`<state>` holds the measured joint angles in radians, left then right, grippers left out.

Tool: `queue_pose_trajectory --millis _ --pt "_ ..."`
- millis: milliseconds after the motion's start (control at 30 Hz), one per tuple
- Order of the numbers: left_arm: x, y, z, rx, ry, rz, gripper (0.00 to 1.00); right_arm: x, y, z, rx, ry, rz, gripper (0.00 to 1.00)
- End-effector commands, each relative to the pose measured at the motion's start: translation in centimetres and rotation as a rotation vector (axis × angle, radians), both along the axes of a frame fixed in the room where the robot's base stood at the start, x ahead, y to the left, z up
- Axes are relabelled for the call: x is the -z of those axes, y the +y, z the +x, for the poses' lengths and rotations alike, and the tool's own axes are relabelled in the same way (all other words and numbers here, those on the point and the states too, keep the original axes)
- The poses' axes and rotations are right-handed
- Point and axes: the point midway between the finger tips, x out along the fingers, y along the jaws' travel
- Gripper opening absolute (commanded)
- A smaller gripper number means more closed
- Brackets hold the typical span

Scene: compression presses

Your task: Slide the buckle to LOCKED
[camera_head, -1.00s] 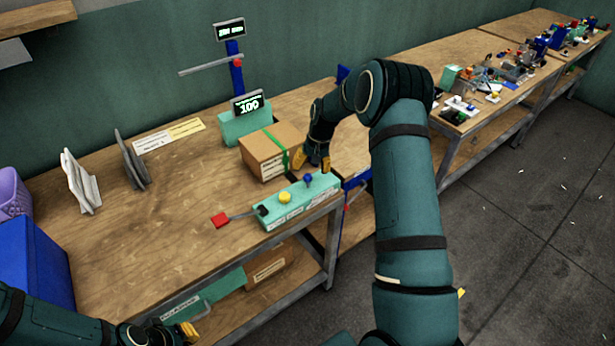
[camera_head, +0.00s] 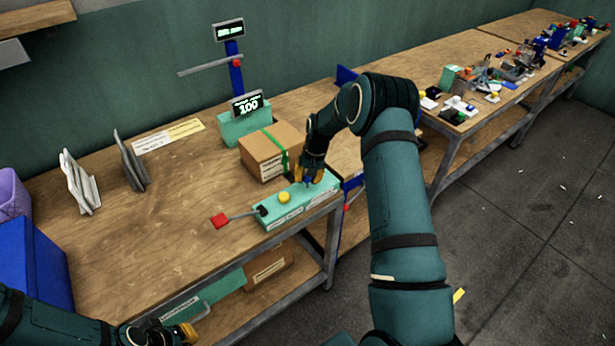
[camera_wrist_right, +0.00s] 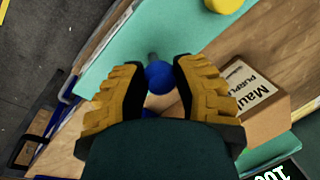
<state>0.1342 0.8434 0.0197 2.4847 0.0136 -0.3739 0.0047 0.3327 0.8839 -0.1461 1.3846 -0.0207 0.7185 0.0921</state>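A long teal control box (camera_head: 297,205) lies along the front edge of the table. It carries a yellow round button (camera_head: 285,197), a red-ended lever (camera_head: 221,220) at its left end and a blue knob (camera_head: 308,181) toward its right end. The blue knob also shows in the right wrist view (camera_wrist_right: 159,79). My right gripper (camera_head: 309,178) is over the knob. In the wrist view its yellow-padded fingers (camera_wrist_right: 160,78) are apart, one on each side of the knob, with gaps visible. My left gripper (camera_head: 187,333) is low at the bottom left, partly cut off. I cannot read a LOCKED label.
A cardboard box (camera_head: 266,153) with a green strap stands just behind the control box. Behind it is a teal display unit (camera_head: 245,123) reading 100. The table's left middle is clear, with grey upright plates (camera_head: 131,162) farther left.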

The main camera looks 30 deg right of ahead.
Motion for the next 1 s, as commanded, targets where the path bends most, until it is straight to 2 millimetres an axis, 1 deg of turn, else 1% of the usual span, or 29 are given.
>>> queue_pose_trajectory --millis 100,167,300,433,533,767,800,867,900,1000 --pt "0.0 0.0 0.0 0.000 0.000 0.000 0.00 0.0 -0.1 0.0 0.000 -0.001 0.000 0.00" --pt "0.3 0.0 0.0 0.000 0.000 0.000 0.00 0.1 -0.6 0.1 0.001 -0.002 -0.001 0.00" --pt "1.8 -0.1 0.0 0.000 0.002 0.003 0.00 0.4 -3.2 0.3 0.005 -0.003 -0.003 0.00" --pt "2.5 -0.1 -0.1 0.002 0.005 0.002 0.00 0.3 -5.0 0.4 0.003 -0.002 -0.001 0.00" --pt "2.6 -0.1 -0.2 0.004 0.005 0.002 0.00 0.1 -5.5 0.5 0.000 -0.001 -0.002 0.00" --pt "2.4 -0.1 -0.2 0.004 0.005 0.002 0.00 0.0 -5.6 0.4 0.002 -0.003 -0.004 0.00" --pt "2.4 -0.1 -0.2 0.004 0.005 0.002 0.00 0.0 -5.7 0.4 0.002 -0.003 -0.005 0.38" --pt "2.4 -0.1 -0.2 0.004 0.005 0.002 0.00 0.0 -5.7 0.4 0.003 -0.002 -0.005 0.59" --pt "2.4 -0.1 -0.2 0.004 0.005 0.002 0.00 0.0 -5.6 0.4 0.002 -0.002 -0.004 0.63" --pt "2.4 -0.1 -0.2 0.004 0.005 0.002 0.00 0.0 -5.5 0.4 0.002 -0.001 -0.003 0.63"
